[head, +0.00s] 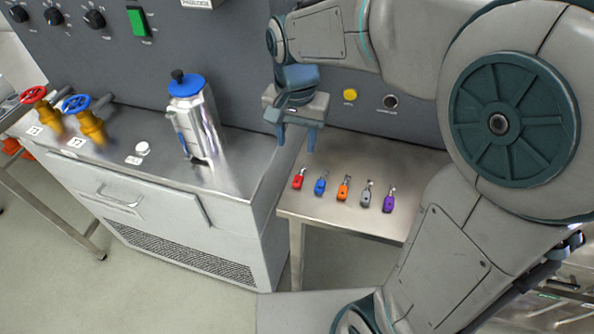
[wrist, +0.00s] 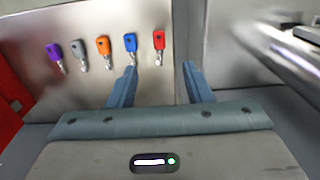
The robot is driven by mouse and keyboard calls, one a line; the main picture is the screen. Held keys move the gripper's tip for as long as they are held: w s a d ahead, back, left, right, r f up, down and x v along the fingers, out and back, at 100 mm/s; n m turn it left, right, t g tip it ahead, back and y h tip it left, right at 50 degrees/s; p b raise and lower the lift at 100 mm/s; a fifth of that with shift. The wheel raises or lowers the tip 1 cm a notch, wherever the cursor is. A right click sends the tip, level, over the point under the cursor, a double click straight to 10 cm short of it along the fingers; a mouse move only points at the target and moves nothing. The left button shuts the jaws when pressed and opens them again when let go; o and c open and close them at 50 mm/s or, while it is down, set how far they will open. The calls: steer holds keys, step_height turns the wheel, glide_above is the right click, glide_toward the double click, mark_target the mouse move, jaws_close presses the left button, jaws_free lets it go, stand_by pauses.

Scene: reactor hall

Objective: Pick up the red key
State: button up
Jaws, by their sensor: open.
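The red key (head: 298,182) lies at the left end of a row of keys on a small metal table (head: 345,219). In the wrist view the red key (wrist: 159,40) is at the right end of the row, beyond the fingertips and between their lines. My gripper (head: 296,137) is open and empty above the back left of the table, apart from the keys. In the wrist view its two fingers (wrist: 160,68) point toward the blue and red keys. The blue key (wrist: 130,43) is beside the red key, near the left finger's line.
Orange (head: 343,189), grey (head: 365,198) and purple (head: 389,202) keys continue the row rightward. A higher metal cabinet (head: 180,222) adjoins on the left, with a blue-topped steel canister (head: 195,120) and valves. A panel wall (head: 235,60) stands behind. The table front is clear.

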glide_above(298, 178)
steer(key=f, duration=0.5)
steer(key=s+f, duration=0.1)
steer(key=f, duration=0.1)
steer(key=shift+a+f, duration=0.15)
steer(key=shift+f, duration=0.25)
steer(key=shift+w+f+p, duration=0.2)
steer(key=shift+w+f, duration=0.05)
steer(key=shift+f, duration=1.1)
steer(key=shift+w+f+p, duration=0.15)
steer(key=shift+w+f, duration=0.05)
steer(key=shift+f, duration=1.1)
jaws_close()
